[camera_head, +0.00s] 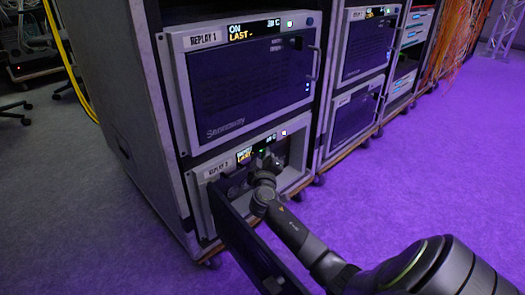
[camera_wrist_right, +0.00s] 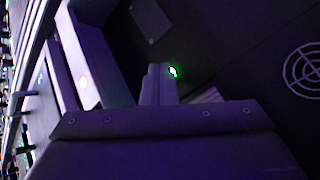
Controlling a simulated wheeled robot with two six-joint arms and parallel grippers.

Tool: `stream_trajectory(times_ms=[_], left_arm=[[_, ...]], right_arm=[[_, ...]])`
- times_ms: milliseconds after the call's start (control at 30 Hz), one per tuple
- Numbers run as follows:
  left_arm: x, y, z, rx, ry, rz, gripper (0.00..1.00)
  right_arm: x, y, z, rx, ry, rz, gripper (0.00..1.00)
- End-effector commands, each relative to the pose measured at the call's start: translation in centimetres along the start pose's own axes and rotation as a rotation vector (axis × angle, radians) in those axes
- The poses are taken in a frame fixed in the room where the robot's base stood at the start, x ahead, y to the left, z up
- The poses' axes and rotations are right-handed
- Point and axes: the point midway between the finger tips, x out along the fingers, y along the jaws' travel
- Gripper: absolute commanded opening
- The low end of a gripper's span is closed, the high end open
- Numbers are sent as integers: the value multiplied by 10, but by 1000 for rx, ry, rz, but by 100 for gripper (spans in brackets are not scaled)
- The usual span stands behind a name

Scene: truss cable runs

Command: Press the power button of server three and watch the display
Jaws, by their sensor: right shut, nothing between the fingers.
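My right gripper (camera_head: 265,164) is at the opened front, right of and just below the display. In the right wrist view the shut fingers (camera_wrist_right: 158,84) are empty, and their tips are beside a green-lit button (camera_wrist_right: 174,72). I cannot tell whether they touch it. My left gripper is out of view.
The REPLAY 1 server (camera_head: 245,85) sits above, its door shut and display lit. More servers (camera_head: 368,45) fill the rack to the right. A yellow cable (camera_head: 68,62) hangs at the left. Purple-lit floor (camera_head: 430,165) is clear on the right.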

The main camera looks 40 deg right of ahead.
Motion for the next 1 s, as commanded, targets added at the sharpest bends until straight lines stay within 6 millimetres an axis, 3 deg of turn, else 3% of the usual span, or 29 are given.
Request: stream_trajectory(times_ms=[1000], left_arm=[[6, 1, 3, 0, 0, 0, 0]], right_arm=[[-13, 10, 9, 0, 0, 0, 0]])
